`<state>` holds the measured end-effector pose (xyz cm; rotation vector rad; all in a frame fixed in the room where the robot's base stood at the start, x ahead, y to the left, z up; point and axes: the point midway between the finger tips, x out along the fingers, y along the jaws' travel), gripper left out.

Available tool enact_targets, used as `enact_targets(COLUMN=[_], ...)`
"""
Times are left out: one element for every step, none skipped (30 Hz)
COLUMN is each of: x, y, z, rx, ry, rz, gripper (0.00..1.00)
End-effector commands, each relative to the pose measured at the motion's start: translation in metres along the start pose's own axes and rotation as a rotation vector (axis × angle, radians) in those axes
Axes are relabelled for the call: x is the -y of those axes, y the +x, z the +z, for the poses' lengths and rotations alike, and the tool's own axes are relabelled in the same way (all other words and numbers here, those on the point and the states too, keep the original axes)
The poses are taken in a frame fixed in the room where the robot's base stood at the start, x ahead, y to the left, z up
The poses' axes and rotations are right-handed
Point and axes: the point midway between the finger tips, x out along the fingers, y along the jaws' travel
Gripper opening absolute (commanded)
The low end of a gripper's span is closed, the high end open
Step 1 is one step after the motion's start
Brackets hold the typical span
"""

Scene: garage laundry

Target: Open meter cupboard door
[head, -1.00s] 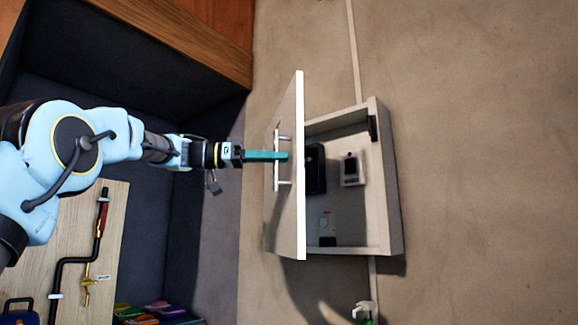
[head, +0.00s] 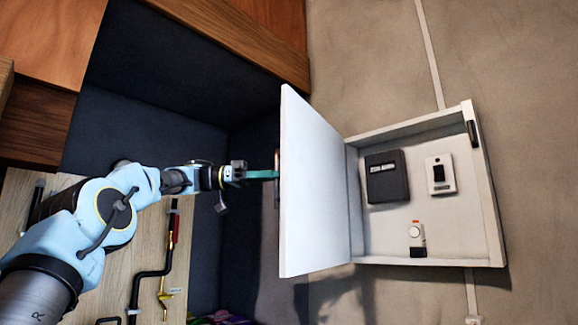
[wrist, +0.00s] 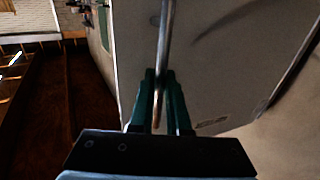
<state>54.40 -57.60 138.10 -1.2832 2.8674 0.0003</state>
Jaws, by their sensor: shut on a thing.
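The meter cupboard (head: 490,195) is a pale open-fronted box on the wall at the right of the head view. Its white door (head: 315,190) is swung wide open to the left, hinged at the box's left side. The door's outer face (wrist: 210,60) fills much of the wrist view. My gripper (head: 276,174) is at the door's outer side. In the wrist view its green fingers (wrist: 160,95) are shut around the metal bar handle (wrist: 165,45). In the head view the door's edge hides most of the handle.
Inside the cupboard are a dark meter box (head: 387,180), a white device (head: 440,174) and a small white and orange unit (head: 417,238). A wooden beam (head: 250,40) runs above.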

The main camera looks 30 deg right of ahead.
Motion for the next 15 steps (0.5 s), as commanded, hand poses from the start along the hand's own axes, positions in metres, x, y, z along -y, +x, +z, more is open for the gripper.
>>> enact_targets(x=[0.004, 0.007, 0.009, 0.011, 0.012, 0.014, 0.015, 0.016, 0.017, 0.017, 0.018, 0.018, 0.019, 0.019, 0.019], y=[-0.007, -0.011, -0.015, -0.017, -0.019, -0.022, -0.024, -0.025, -0.027, -0.028, -0.029, -0.029, -0.029, -0.030, -0.030], z=[-0.006, -0.005, -0.005, -0.005, -0.004, -0.004, -0.004, -0.004, -0.003, -0.003, -0.003, -0.002, -0.002, -0.002, -0.002], rx=[-0.003, -0.004, -0.003, -0.003, -0.003, -0.003, -0.003, -0.003, -0.003, -0.003, -0.003, -0.003, -0.003, -0.003, -0.003], ry=[-0.001, -0.001, 0.000, 0.000, 0.000, 0.000, 0.000, 0.001, 0.001, 0.001, 0.001, 0.001, 0.001, 0.001, 0.001], rz=[-0.003, -0.003, -0.003, -0.003, -0.002, -0.002, -0.002, -0.002, -0.002, -0.002, -0.002, -0.002, -0.002, -0.002, -0.002], gripper=[0.00, 0.00, 0.00, 0.00, 0.00, 0.00, 0.00, 0.00, 0.00, 0.00, 0.00, 0.00, 0.00, 0.00, 0.00])
